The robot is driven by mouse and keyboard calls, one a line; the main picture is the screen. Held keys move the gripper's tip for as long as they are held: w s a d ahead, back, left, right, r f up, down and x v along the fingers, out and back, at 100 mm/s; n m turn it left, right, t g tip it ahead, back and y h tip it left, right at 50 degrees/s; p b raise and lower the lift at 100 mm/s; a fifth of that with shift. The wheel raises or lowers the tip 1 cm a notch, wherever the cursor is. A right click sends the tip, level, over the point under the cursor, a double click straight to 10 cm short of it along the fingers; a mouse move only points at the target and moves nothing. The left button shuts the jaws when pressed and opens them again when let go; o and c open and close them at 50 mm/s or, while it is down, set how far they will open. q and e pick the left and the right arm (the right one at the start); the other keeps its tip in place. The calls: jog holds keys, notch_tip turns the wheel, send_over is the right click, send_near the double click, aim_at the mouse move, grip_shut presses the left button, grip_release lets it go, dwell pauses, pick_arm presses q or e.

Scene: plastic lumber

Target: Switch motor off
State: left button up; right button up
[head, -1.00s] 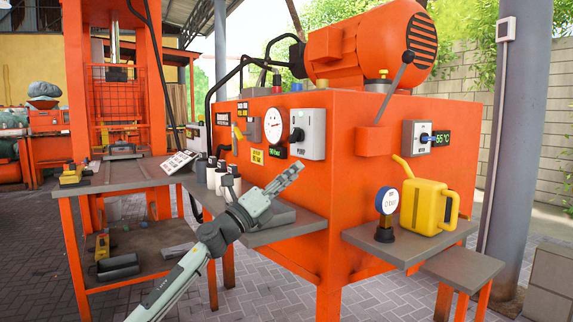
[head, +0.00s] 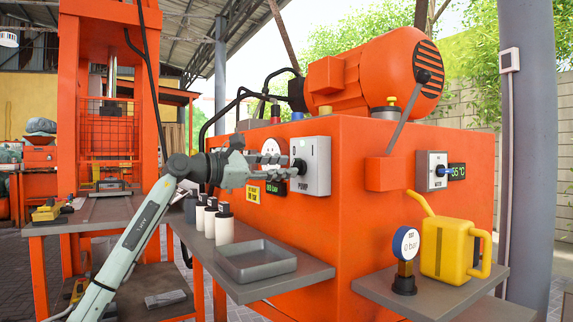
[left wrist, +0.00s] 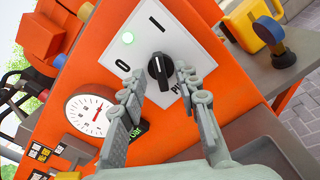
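A white switch panel labelled PUMP (head: 318,168) is on the front of the orange machine. My left gripper (head: 282,166) is at the panel. In the left wrist view my left gripper (left wrist: 158,84) is open, its fingers either side of the knob; contact is unclear. The orange motor (head: 375,68) sits on top. My right gripper is out of view.
A dial gauge (left wrist: 90,110) is beside the panel. Below are a shelf with a grey tray (head: 256,262) and white bottles (head: 224,225). At right, a yellow watering can (head: 447,247) and a blue gauge (head: 405,245) stand on another shelf. A temperature knob panel (head: 432,170) is above.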

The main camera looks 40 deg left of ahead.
pick_arm(q)
jog(key=shift+x, duration=0.8)
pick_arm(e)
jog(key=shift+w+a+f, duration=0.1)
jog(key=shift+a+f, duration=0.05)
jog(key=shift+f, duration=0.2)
pick_arm(q)
grip_shut()
